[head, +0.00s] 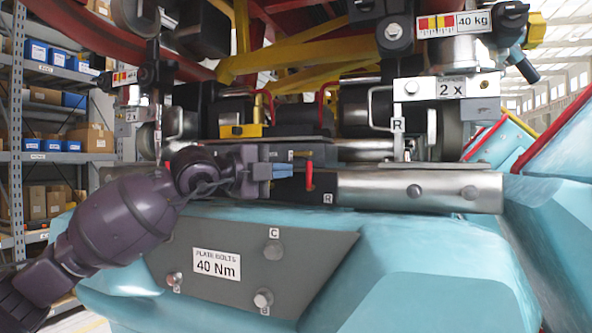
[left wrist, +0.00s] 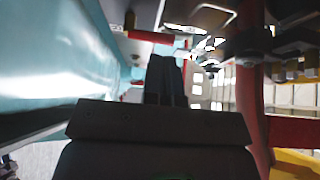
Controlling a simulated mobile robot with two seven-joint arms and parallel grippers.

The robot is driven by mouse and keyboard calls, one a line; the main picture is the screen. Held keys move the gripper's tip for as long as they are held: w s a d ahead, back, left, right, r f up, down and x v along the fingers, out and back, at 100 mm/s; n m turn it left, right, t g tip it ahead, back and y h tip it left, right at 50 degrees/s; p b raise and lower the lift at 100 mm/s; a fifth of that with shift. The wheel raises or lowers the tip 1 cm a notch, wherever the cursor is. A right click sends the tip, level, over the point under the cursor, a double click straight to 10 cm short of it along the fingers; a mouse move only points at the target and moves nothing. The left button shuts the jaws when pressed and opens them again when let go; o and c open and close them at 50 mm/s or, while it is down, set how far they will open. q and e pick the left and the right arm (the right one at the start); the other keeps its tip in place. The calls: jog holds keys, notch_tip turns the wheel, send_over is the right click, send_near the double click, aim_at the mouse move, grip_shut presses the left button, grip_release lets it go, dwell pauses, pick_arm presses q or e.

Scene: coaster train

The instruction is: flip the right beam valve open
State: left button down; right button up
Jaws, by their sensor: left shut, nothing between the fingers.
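The right beam valve has a small red lever (head: 309,175) that stands about upright in the head view, on the dark block in the middle of the steel beam (head: 420,190). An "R" label (head: 328,198) sits just right of it. My left gripper (head: 292,170) comes in from the left, its blue-grey fingers shut and empty, with the tips just left of the lever. A small gap seems to show, but contact cannot be ruled out. In the left wrist view the shut fingers (left wrist: 166,78) point toward a red bar (left wrist: 150,37), which may be the lever. My right gripper is out of view.
A grey plate (head: 330,250) with bolts and a "40 Nm" label lies below on the turquoise body (head: 420,270). Shelves with boxes (head: 60,140) stand at left.

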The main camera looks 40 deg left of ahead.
aim_at(311, 174)
pick_arm(q)
jog(key=shift+x, duration=1.25)
jog(key=shift+w+d+p, duration=0.2)
jog(key=shift+w+p, duration=0.1)
jog(key=shift+w, duration=0.3)
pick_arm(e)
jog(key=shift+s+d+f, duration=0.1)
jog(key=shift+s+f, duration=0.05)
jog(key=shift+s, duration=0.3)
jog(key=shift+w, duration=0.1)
